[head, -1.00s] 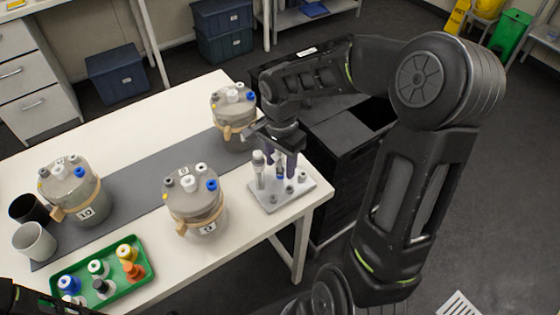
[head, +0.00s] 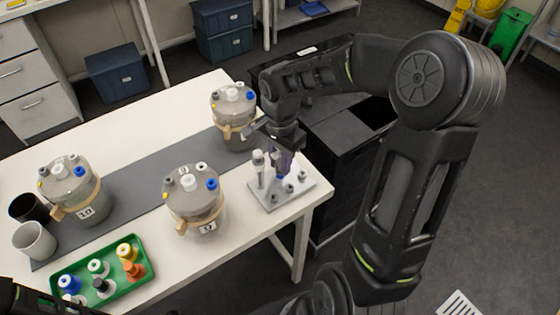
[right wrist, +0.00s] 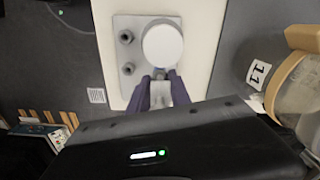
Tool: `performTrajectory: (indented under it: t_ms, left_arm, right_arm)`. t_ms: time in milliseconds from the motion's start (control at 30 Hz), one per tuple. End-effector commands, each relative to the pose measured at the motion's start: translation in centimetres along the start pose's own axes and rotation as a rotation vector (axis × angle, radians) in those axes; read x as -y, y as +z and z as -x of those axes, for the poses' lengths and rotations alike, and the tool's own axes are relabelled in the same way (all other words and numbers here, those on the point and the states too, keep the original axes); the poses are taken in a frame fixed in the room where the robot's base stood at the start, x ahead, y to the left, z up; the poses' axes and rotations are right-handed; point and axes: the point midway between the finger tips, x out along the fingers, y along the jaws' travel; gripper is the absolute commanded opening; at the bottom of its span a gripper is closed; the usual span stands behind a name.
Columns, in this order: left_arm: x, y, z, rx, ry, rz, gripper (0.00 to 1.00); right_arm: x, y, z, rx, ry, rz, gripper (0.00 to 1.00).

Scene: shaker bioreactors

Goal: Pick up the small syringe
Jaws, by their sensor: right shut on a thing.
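My right gripper (head: 284,162) is over the metal rack (head: 296,191) at the table's right end. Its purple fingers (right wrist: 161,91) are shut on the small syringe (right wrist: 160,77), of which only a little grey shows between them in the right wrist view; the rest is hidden. A larger syringe with a white round top (head: 259,169) stands upright in the rack, just left of the fingers. That white top (right wrist: 162,43) is just beyond the fingertips in the right wrist view. Only a dark part of my left arm shows at the lower left corner.
Bioreactor vessels stand close by: one behind the gripper (head: 232,125), one to its left (head: 194,213), one farther left (head: 80,195). A green tray (head: 133,285) with several capped bottles and two cups are at the left. A black cabinet (head: 345,150) stands right of the table.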

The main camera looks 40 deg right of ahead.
Motion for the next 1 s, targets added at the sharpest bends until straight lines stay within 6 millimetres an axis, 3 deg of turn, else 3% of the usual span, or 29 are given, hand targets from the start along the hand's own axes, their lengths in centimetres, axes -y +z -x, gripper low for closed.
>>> performTrajectory:
  t_ms: [567, 767, 1000]
  left_arm:
    - [0.0, 0.0, -0.1, 0.0, 0.0, 0.0, 0.36]
    - [0.1, -0.1, -0.4, -0.001, 0.001, -0.001, 0.36]
    - [0.3, -0.1, -0.9, -0.003, 0.003, -0.002, 0.36]
  right_arm:
    - [0.1, -0.1, 0.4, -0.002, -0.002, 0.0, 0.0]
    - [0.1, -0.1, 2.9, -0.003, -0.006, 0.001, 0.0]
    - [0.1, 0.0, 7.6, -0.002, -0.004, 0.001, 0.0]
